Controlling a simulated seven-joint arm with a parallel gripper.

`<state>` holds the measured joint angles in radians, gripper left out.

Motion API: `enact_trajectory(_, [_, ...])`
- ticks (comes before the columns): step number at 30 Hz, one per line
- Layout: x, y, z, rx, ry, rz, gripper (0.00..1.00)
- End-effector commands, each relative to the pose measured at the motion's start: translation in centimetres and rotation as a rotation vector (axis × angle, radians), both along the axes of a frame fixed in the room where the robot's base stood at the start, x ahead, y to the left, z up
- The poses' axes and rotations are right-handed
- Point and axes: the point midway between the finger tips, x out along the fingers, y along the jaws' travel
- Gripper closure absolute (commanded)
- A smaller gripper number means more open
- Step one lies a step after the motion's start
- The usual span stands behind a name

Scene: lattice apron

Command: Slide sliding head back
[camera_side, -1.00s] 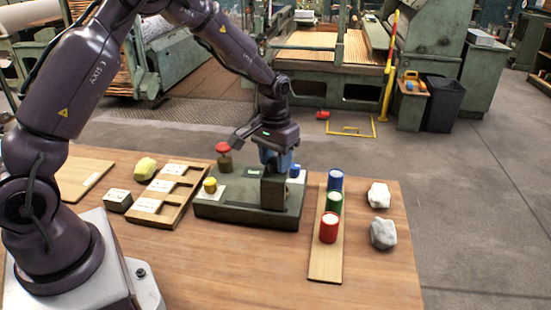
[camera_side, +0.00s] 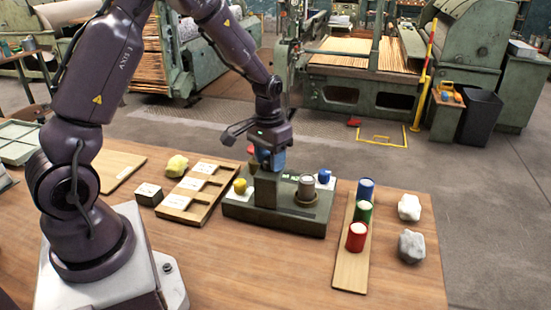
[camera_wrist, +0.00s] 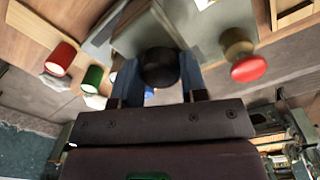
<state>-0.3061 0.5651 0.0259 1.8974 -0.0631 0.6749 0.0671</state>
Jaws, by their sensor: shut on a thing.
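The sliding head (camera_side: 267,190) is an upright grey-green block on the dark base of the fixture (camera_side: 275,222), left of the base's middle in the side view. In the wrist view the head (camera_wrist: 140,35) lies behind a round black knob (camera_wrist: 159,68). My gripper (camera_side: 271,160) is over the head, and its blue fingers are shut on the knob, one on each side. A grey cylinder (camera_side: 306,186) stands in a ring on the base, right of the head and uncovered.
A red button (camera_wrist: 249,68), yellow knob (camera_side: 240,186) and blue knob (camera_side: 324,176) sit on the fixture. A slotted wooden tray (camera_side: 195,195) is left; a board (camera_side: 350,272) with red, green and blue cylinders is right. Two pale stones (camera_side: 410,207) lie beyond it.

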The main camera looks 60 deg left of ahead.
Motion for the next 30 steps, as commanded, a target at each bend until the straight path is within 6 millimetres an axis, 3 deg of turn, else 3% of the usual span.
enact_trajectory(2, [-0.5, 0.6, 0.1, 0.006, 0.011, 0.007, 1.0])
enact_trajectory(3, [-0.5, 0.6, 0.1, 0.007, 0.012, 0.007, 0.51])
enact_trajectory(6, [-0.4, 0.5, 0.0, 0.006, 0.011, 0.006, 0.35])
enact_trajectory(17, [-0.2, 0.4, 0.7, 0.004, 0.006, 0.004, 0.35])
enact_trajectory(30, [-0.3, 0.6, 9.6, 0.007, 0.004, 0.005, 0.35])
